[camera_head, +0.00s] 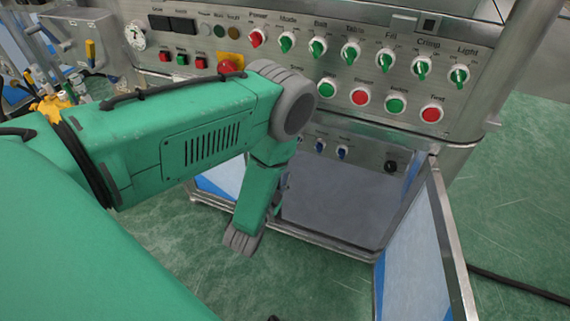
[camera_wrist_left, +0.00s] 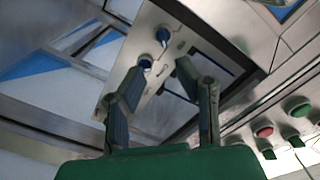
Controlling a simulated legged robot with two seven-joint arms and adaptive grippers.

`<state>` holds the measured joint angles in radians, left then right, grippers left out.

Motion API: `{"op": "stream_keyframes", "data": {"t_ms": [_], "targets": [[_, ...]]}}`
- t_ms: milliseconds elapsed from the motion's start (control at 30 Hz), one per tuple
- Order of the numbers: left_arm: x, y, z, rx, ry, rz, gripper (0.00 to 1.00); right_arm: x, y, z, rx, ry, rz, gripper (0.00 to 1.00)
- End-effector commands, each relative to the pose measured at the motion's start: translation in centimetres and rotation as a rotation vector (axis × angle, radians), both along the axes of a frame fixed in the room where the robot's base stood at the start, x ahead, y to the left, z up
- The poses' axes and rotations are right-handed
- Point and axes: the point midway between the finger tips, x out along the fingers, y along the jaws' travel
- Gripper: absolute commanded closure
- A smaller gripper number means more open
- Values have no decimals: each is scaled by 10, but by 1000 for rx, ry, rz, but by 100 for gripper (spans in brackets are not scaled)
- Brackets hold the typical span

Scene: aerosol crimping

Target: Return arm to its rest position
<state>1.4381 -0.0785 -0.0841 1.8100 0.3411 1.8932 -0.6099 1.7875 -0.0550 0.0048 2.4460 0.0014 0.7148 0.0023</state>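My left arm (camera_head: 200,140) is green with grey joints and comes in from the left in the head view. It bends at a grey joint in front of the control panel, and a shorter link hangs down from there. The left gripper is hidden in the head view. In the wrist view, the left gripper (camera_wrist_left: 160,72) has its two dark fingers apart, with nothing between them. Beyond the fingers is a metal panel with blue knobs (camera_wrist_left: 163,36). I cannot tell whether a finger touches it. My right gripper is in neither view.
The control panel (camera_head: 480,50) carries green switches, coloured buttons and a red emergency button (camera_head: 227,66). Below it is an open cabinet (camera_head: 335,205) with blue knobs (camera_head: 342,152) inside. Its open door (camera_head: 425,250) juts out at right. A black cable (camera_head: 520,287) lies on the green floor.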

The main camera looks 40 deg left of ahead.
Motion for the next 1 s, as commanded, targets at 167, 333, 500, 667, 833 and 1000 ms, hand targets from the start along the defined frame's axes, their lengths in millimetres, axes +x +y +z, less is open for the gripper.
{"op": "stream_keyframes", "data": {"t_ms": [167, 333, 500, 667, 833, 1000], "targets": [[-1, 0, 0, 0, 0, 0, 72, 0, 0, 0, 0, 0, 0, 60], [-1, 0, 0, 0, 0, 0, 72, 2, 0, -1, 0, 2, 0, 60], [-1, 0, 0, -1, 0, 0, 72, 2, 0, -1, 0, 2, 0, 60], [-6, -1, 1, -64, 83, 2, 72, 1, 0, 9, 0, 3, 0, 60], [-51, -13, -1, -323, 445, 45, 72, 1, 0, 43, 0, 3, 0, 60], [-153, -39, 15, -595, 907, 180, 72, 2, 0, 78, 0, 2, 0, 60]]}}
